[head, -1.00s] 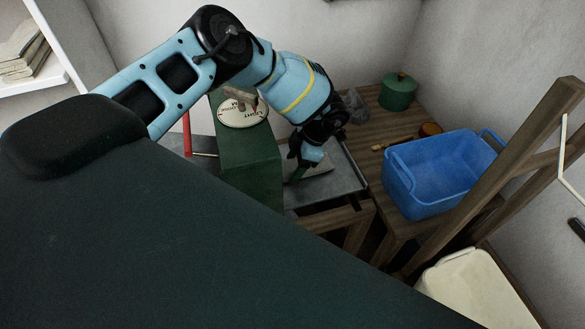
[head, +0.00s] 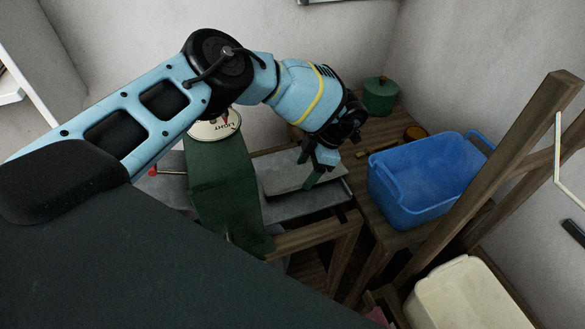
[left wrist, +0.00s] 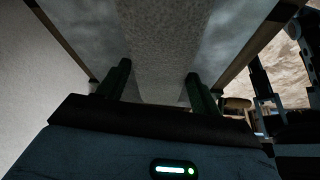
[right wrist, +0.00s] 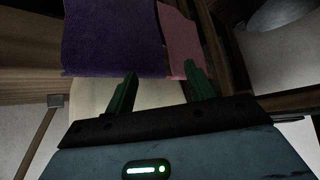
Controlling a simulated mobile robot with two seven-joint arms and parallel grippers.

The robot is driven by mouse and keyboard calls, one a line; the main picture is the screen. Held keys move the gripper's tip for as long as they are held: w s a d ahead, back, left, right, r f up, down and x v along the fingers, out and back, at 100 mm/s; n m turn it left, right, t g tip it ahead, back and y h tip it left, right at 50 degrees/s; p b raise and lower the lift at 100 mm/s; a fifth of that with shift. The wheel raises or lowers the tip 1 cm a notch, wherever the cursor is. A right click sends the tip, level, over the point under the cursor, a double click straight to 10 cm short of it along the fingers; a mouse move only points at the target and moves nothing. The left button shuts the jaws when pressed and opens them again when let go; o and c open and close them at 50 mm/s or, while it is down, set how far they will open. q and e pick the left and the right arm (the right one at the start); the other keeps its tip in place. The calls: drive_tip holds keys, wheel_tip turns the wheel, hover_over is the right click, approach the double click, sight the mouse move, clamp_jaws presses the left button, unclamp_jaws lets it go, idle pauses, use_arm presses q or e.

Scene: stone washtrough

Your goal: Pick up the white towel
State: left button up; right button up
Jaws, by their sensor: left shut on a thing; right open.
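The white towel (head: 290,177) looks like a flat pale grey slab over the metal trough (head: 300,206) in the head view. My left gripper (head: 318,174) is shut on its right part, fingers pointing down. In the left wrist view the towel (left wrist: 165,45) is a pale textured band between the two fingers (left wrist: 157,85). I cannot tell whether the towel is clear of the trough. My right gripper (right wrist: 160,90) is open and empty in the right wrist view, near a purple cloth (right wrist: 110,38) and a pink cloth (right wrist: 181,42).
A blue tub (head: 425,190) stands on the wooden bench right of the trough, with a green lidded pot (head: 380,97) behind it. A dark green stand (head: 222,185) with a white round dial is left of the towel. A wooden frame (head: 500,165) rises at right.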

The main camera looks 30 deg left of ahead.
sight(306, 171)
use_arm(q)
wheel_tip(306, 171, up, 7)
drive_tip(key=shift+a+p, duration=0.1)
drive_tip(key=shift+p, duration=0.95)
drive_tip(key=shift+c, duration=0.5)
wheel_tip(306, 171, up, 7)
drive_tip(key=shift+p, duration=0.4)
use_arm(e)
drive_tip(key=shift+t, duration=0.6)
drive_tip(key=shift+w+d+r, duration=0.2)
drive_tip(key=shift+w+r, duration=0.65)
drive_tip(key=shift+r, duration=0.15)
drive_tip(key=shift+w+d+r, duration=0.15)
drive_tip(key=shift+w+r, duration=0.7)
drive_tip(key=shift+r, duration=0.1)
